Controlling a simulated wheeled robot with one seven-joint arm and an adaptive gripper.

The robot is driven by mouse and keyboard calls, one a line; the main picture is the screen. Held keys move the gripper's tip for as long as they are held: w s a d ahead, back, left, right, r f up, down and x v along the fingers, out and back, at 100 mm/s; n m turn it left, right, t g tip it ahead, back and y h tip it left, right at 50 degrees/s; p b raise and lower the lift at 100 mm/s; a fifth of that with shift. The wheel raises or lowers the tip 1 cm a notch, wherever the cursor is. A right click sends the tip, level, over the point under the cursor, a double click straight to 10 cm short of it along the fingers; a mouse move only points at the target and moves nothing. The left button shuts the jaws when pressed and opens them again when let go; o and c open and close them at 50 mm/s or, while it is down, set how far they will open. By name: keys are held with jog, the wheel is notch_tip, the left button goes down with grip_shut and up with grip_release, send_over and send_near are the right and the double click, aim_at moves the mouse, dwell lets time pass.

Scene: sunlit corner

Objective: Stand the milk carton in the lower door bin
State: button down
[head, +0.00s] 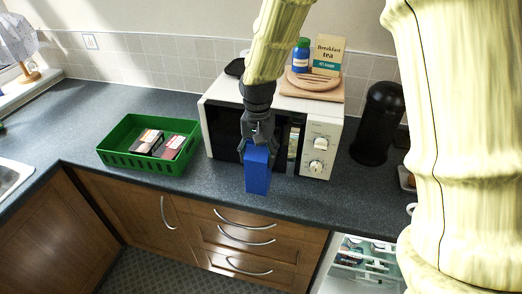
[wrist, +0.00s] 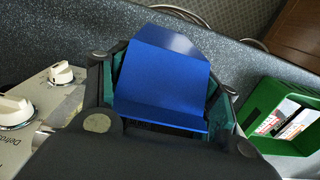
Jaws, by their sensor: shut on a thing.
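The milk carton is a plain blue box (head: 258,178), upright below my gripper, in front of the microwave in the head view. My gripper (head: 258,143) points down and is shut on its upper part. In the wrist view the blue carton (wrist: 165,82) fills the space between the fingers (wrist: 167,82), with a finger against each side. I cannot tell whether its base touches the counter. The open fridge (head: 362,256) is below the counter at lower right, partly cut off by the frame and my arm. I cannot make out the lower door bin clearly.
A white microwave (head: 318,150) stands behind the carton, bearing a round board, a blue jar (head: 301,55) and a tea box (head: 328,55). A green crate (head: 118,157) with boxes is at left. A black canister (head: 376,125) stands right. Counter between crate and sink is clear.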

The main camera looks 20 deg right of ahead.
jog(key=shift+w+d+f+p, duration=0.3)
jog(key=shift+w+f+p, duration=0.25)
jog(key=shift+f, duration=0.1)
jog(key=shift+w+d+f+p, duration=0.35)
jog(key=shift+w+f+p, duration=0.15)
jog(key=shift+w+f, duration=0.1)
jog(key=shift+w+d+f+p, duration=0.3)
jog(key=shift+w+f+p, duration=0.25)
jog(key=shift+f, duration=0.1)
jog(key=shift+f, duration=0.15)
jog(key=shift+c, duration=1.8)
grip_release()
